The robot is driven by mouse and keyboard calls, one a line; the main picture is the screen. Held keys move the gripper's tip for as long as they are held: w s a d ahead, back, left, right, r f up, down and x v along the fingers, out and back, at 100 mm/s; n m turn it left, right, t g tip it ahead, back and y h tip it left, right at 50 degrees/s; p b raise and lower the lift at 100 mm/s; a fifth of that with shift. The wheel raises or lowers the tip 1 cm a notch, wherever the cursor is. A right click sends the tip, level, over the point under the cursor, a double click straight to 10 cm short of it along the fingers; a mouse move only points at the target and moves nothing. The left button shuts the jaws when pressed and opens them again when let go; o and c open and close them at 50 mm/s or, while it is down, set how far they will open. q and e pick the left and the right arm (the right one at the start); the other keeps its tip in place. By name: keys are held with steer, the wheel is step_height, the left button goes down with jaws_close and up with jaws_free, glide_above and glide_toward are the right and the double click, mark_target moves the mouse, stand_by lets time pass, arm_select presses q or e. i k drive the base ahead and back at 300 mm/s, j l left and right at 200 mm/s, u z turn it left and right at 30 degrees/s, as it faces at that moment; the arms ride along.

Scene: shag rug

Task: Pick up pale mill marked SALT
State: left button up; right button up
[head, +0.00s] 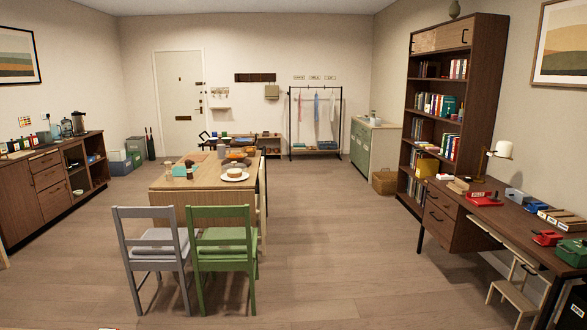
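Neither of my grippers is in view. The wooden table (208,195) stands in the middle of the room, left of centre. Small upright items stand near its left edge, among them a small pale one (168,169) beside a dark teal box (179,171). They are too small for me to read any SALT marking, so I cannot tell whether one is the pale mill.
A grey chair (155,248) and a green chair (224,242) stand at the table's near side. A cabinet (40,187) lines the left wall. A desk (500,217) and tall bookcase (456,105) stand right. The floor (335,240) right of the table is clear.

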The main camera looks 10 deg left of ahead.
mark_target(169, 172)
steer(key=i+l+z, duration=0.5)
steer(key=i+z, duration=0.15)
steer(key=i+l+z, duration=0.15)
steer(key=i+z, duration=0.2)
steer(key=i+j+u, duration=0.3)
steer(key=i+u, duration=0.6)
steer(key=i, duration=0.2)
steer(key=i+l+u, duration=0.1)
steer(key=i+u, duration=0.35)
steer(key=i+l+u, duration=0.45)
steer(key=i, duration=0.2)
steer(key=i+j+u, duration=0.15)
steer(key=i+u, duration=0.2)
steer(key=i, duration=0.35)
steer(key=i+u, duration=0.4)
steer(key=i, duration=0.3)
steer(key=i+l+u, duration=0.35)
steer(key=i, duration=0.35)
